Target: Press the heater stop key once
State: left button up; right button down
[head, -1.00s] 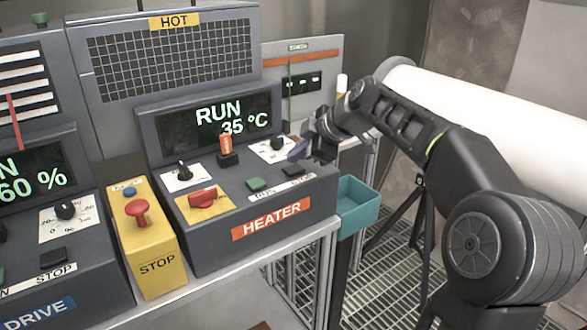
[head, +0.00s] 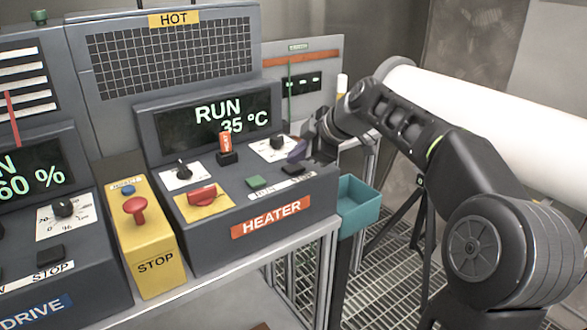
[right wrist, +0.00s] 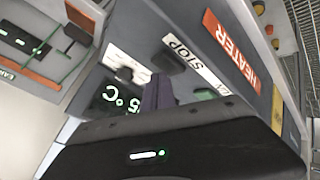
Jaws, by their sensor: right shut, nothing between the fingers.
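The heater stop key (head: 293,169) is a small black key near the front right of the grey heater panel (head: 215,235), behind the STOP lettering. In the right wrist view the stop key (right wrist: 167,62) is a dark shape beside the STOP label. My right gripper (head: 297,152) is shut and empty, its fingertips above and behind the key in the head view. In the right wrist view the purple-grey fingertips (right wrist: 158,92) show close to the key, apparently without touching it. The heater display (head: 218,118) reads RUN 35 °C. My left gripper is out of view.
The green run key (head: 256,182) sits left of the stop key. A dial knob (head: 278,143) stands close behind the fingers. A red switch (head: 202,195), an orange-capped switch (head: 226,146) and a yellow stop box (head: 155,245) lie left. A teal bin (head: 360,203) hangs at right.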

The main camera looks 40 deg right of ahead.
aim_at(297, 168)
jog(key=shift+f+b, duration=0.5)
jog(key=shift+b, duration=0.1)
dwell(0.7)
jog(key=shift+r, duration=0.1)
jog(key=shift+r+p, duration=0.5)
jog(key=shift+r, duration=0.3)
jog(key=shift+r, duration=0.1)
jog(key=shift+r+p, duration=1.75)
jog(key=shift+r, duration=0.7)
jog(key=shift+f, duration=0.1)
